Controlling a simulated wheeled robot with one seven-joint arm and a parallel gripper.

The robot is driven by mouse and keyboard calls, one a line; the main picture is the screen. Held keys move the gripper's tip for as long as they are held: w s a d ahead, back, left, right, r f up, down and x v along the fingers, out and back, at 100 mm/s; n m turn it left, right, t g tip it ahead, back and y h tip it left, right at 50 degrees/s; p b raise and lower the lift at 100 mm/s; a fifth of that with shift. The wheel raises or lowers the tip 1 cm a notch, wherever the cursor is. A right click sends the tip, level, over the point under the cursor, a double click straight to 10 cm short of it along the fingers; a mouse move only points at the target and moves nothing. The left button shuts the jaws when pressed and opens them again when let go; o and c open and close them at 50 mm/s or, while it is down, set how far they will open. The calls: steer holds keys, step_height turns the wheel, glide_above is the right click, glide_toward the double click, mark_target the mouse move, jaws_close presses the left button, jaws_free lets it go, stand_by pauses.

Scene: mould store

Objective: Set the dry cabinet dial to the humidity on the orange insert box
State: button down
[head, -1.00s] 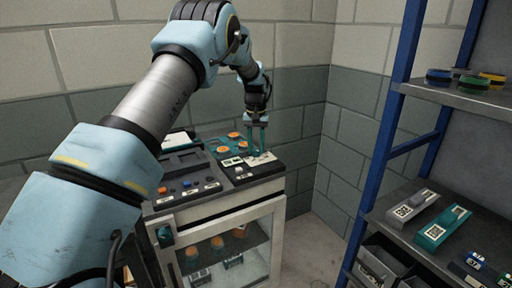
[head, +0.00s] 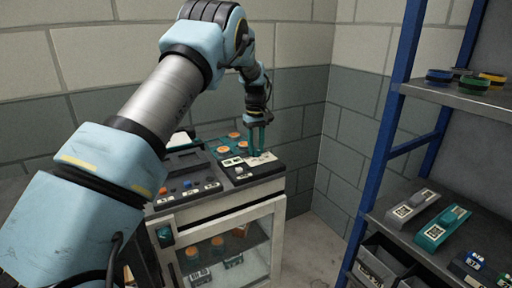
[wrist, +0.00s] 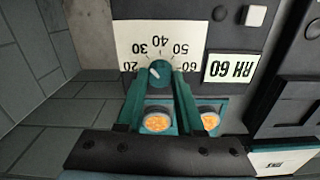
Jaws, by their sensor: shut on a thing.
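My gripper (wrist: 160,88) is shut on the teal dial knob (wrist: 159,72) on top of the dry cabinet. The head view shows my gripper (head: 258,150) pointing down there. The knob's pale pointer mark is towards the upper left, between 20 and 30. The white scale plate (wrist: 121,37) reads 20 to 60. The dry cabinet (head: 168,212) has a glazed front with orange items inside. I cannot make out which thing is the orange insert box.
Round orange pieces (wrist: 157,122) sit in teal holders beside the dial. A dark control panel (head: 187,189) with small buttons is at the cabinet's front left. A blue-framed shelf (head: 392,140) stands to the right, holding teal and grey pieces. Block walls are close behind.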

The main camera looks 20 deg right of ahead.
mark_target(256, 150)
steer(key=c, duration=0.5)
jaws_free()
steer(key=shift+c, duration=0.2)
step_height(256, 150, up, 11)
steer(key=b, duration=0.2)
steer(key=shift+f, duration=0.1)
